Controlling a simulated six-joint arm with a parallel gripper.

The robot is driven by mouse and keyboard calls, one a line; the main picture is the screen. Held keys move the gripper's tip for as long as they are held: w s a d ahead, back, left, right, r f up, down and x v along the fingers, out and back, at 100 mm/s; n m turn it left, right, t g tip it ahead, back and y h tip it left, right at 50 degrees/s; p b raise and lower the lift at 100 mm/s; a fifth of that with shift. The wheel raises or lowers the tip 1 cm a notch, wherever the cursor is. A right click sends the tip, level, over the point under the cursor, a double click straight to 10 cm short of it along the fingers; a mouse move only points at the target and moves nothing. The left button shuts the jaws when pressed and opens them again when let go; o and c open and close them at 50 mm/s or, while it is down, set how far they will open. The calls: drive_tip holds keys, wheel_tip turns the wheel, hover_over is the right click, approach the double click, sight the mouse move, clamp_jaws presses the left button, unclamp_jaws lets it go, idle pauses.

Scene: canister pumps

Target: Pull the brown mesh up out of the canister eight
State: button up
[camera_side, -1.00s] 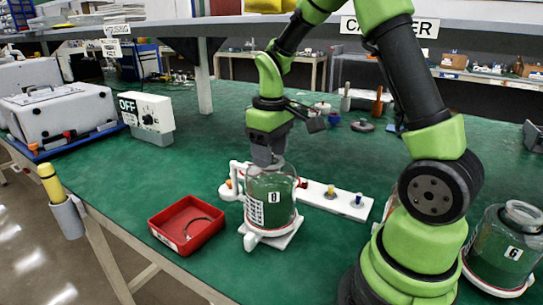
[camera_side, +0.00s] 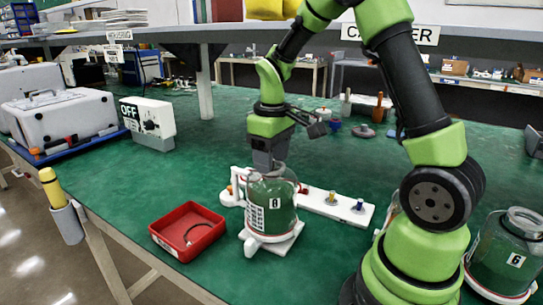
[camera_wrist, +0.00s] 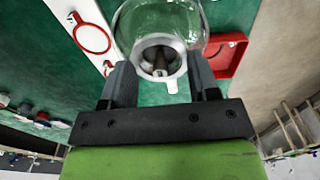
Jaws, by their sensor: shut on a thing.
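Canister eight (camera_side: 272,208), clear with a green look and a white label, stands upright on a white base. Its round open mouth (camera_wrist: 170,42) shows in the wrist view. My gripper (camera_side: 265,167) points straight down at this mouth, with its fingertips at or just inside the neck. In the wrist view my gripper (camera_wrist: 158,68) is shut on a small grey-brown piece inside the mouth, which appears to be the top of the brown mesh (camera_wrist: 158,58). The rest of the mesh is hidden in the canister.
A red tray (camera_side: 163,240) with a thin dark curved item sits left of the canister. A white bar (camera_side: 318,200) with coloured knobs lies behind it to the right. A control box marked OFF (camera_side: 147,116) stands farther back. Canister six (camera_side: 497,260) is at far right.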

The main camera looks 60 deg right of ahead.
drive_tip(key=shift+s+f, duration=0.2)
drive_tip(key=shift+f, duration=0.05)
drive_tip(key=shift+r, duration=0.2)
clamp_jaws()
drive_tip(key=shift+w+r, duration=0.1)
drive_tip(key=shift+r, duration=0.9)
idle(0.5)
drive_tip(key=shift+r, duration=3.6)
